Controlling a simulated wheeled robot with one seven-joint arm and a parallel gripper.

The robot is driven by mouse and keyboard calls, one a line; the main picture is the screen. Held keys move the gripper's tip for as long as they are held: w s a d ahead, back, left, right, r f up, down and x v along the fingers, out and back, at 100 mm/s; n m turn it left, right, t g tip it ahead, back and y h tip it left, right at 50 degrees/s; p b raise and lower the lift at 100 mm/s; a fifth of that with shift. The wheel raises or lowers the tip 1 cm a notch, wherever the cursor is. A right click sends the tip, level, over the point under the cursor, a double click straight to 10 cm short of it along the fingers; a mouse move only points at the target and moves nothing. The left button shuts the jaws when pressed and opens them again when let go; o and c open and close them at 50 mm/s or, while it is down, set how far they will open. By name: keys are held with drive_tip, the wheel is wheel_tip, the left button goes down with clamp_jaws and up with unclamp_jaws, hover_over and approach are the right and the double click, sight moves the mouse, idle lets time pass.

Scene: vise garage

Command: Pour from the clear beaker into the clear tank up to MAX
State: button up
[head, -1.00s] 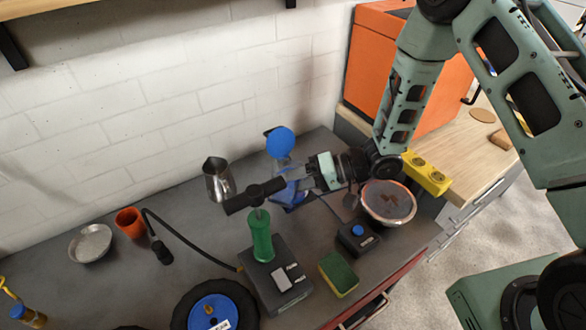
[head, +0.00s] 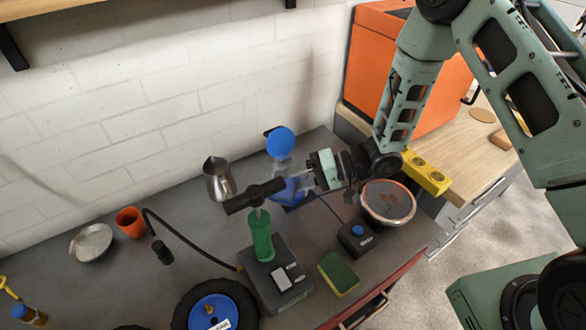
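The clear tank (head: 290,192) stands on the grey bench near the wall, with blue liquid showing in its lower part. A round blue lid (head: 281,142) stands raised behind it. My gripper (head: 306,180) is at the tank's right side, level with its upper part. It appears shut on the clear beaker (head: 299,178), a faint see-through shape that overlaps the tank in this view. The beaker's outline, any liquid left in it and the MAX mark are too small to make out.
A steel pitcher (head: 218,180) stands left of the tank. A pump with a green cylinder (head: 261,235) and black handle stands in front. A covered bowl (head: 388,202), blue-button box (head: 357,237) and sponge (head: 338,273) are to the right. An orange cup (head: 130,222) is far left.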

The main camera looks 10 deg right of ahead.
drive_tip(key=shift+r, duration=0.15)
idle(0.6)
drive_tip(key=shift+w+d+r+m+p, duration=0.25)
drive_tip(key=shift+w+r+m+p, duration=0.1)
drive_tip(key=shift+w+m+p, duration=0.4)
idle(0.4)
